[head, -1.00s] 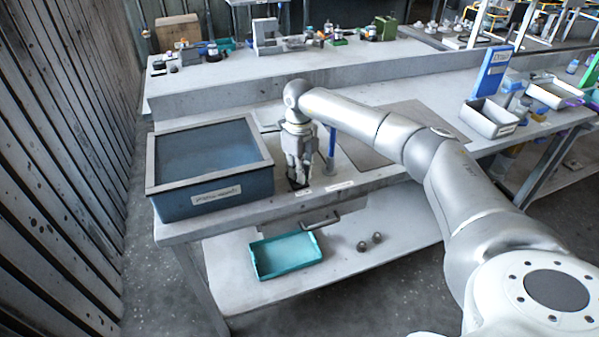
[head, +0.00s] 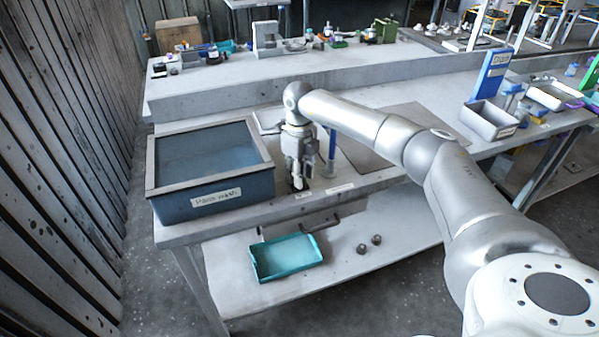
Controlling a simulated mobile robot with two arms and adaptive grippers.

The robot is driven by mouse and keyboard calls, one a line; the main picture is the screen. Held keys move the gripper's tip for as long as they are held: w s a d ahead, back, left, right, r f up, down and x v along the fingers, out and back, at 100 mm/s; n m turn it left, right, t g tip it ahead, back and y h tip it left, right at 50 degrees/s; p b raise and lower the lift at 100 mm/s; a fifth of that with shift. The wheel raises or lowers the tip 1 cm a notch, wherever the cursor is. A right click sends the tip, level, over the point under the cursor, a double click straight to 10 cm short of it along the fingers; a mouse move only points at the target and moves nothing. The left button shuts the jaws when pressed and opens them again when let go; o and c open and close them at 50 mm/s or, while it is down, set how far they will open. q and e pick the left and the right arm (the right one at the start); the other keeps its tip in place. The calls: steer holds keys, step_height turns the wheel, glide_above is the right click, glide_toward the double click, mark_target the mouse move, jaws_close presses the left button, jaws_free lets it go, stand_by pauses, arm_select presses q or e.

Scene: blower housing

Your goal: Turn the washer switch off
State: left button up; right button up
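The parts washer, a blue-grey basin (head: 210,193) with a pale rim and a label on its front, stands at the left end of the workbench. My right gripper (head: 299,184) points down just right of the washer, its fingertips at a small dark piece on the bench top near the front edge. That piece may be the washer switch; the fingers cover most of it. I cannot tell whether the fingers touch it or how far apart they are. My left gripper is not in view.
A blue upright post (head: 331,150) stands close right of my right gripper. A teal tray (head: 287,257) and small round parts (head: 369,244) lie on the lower shelf. A grey bin (head: 491,121) stands at the right. Bench room is free right of the post.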

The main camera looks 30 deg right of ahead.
step_height(320, 180, up, 12)
stand_by(0.5)
stand_by(0.4)
